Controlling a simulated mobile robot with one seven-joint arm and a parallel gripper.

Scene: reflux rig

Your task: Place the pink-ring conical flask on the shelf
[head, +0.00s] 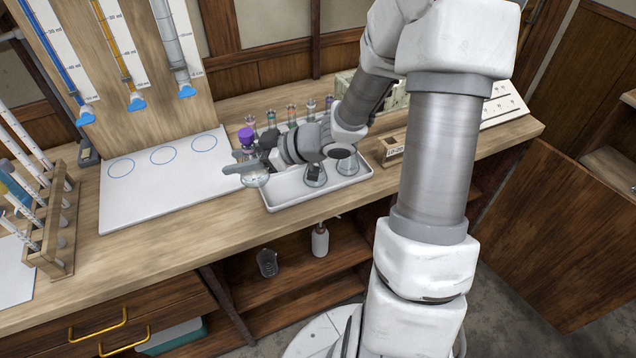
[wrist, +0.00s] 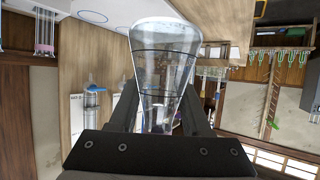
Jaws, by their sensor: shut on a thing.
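My gripper (head: 250,166) is shut on a clear glass conical flask (head: 255,181), held over the left end of the white tray. In the wrist view the flask (wrist: 166,62) sits between the two fingers, with its narrow neck near them and its wide base away. Thin dark lines show around its glass; I cannot make out a pink ring. An open wooden shelf (head: 290,308) lies under the bench, with a small white bottle (head: 320,240) and a dark object (head: 267,263) in the space above it.
The white tray (head: 290,202) holds other flasks (head: 314,174). Stoppered glassware stands behind it, including a purple-topped piece (head: 246,137). A white board (head: 165,205) with blue circles lies to the left. A pipette rack (head: 62,225) stands far left. A cabinet door (head: 550,230) hangs open at right.

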